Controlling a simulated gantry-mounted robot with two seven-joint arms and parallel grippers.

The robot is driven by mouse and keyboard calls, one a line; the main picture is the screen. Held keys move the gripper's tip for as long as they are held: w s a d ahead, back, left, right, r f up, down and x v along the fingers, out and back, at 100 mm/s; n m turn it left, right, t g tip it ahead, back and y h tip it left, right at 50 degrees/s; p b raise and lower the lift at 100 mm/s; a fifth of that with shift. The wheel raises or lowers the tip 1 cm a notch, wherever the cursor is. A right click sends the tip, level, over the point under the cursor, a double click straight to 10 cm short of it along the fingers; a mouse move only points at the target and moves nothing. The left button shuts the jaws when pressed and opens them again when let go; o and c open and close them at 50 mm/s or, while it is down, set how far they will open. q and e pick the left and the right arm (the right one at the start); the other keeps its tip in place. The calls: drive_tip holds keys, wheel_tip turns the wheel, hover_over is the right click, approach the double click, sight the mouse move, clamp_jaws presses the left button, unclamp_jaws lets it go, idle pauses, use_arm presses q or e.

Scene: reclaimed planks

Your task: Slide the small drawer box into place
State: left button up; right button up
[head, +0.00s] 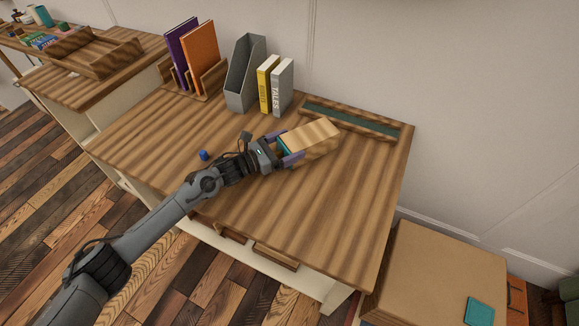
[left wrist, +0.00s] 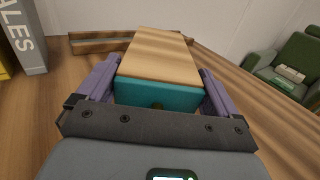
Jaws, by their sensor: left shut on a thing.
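The small drawer box (head: 312,137) has a pale wood-grain top and a teal end facing my left gripper. It lies at or just above the tabletop, right of the table's middle. In the left wrist view the box (left wrist: 158,60) points away from me, with a small dark round mark on its teal end. My left gripper (head: 291,148) has its purple fingers on both sides of the box, shut on it. The gripper also shows in the left wrist view (left wrist: 160,88). The underside of the box is hidden. My right gripper is not in view.
A long wooden tray with a dark green inside (head: 350,118) lies at the table's back edge, close beyond the box. A grey file holder (head: 243,75), yellow book (head: 266,84) and grey book (head: 283,86) stand behind. A small blue object (head: 203,155) lies left. The front right tabletop is clear.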

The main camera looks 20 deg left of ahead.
sight(280, 143)
use_arm(q)
drive_tip(key=shift+w+d, duration=0.25)
drive_tip(key=shift+w, duration=0.55)
drive_tip(key=shift+w+d, duration=0.25)
drive_tip(key=shift+w, duration=0.55)
drive_tip(key=o, duration=0.9)
drive_tip(key=shift+s+a+r+p, duration=0.1)
drive_tip(key=shift+s+a+p, duration=0.15)
drive_tip(key=shift+p, duration=0.1)
drive_tip(key=p+v, duration=0.3)
drive_tip(key=v, duration=0.2)
drive_tip(key=shift+s+a, duration=0.15)
drive_tip(key=shift+a, duration=0.1)
drive_tip(key=shift+s+a, duration=0.25)
drive_tip(key=shift+s, duration=0.05)
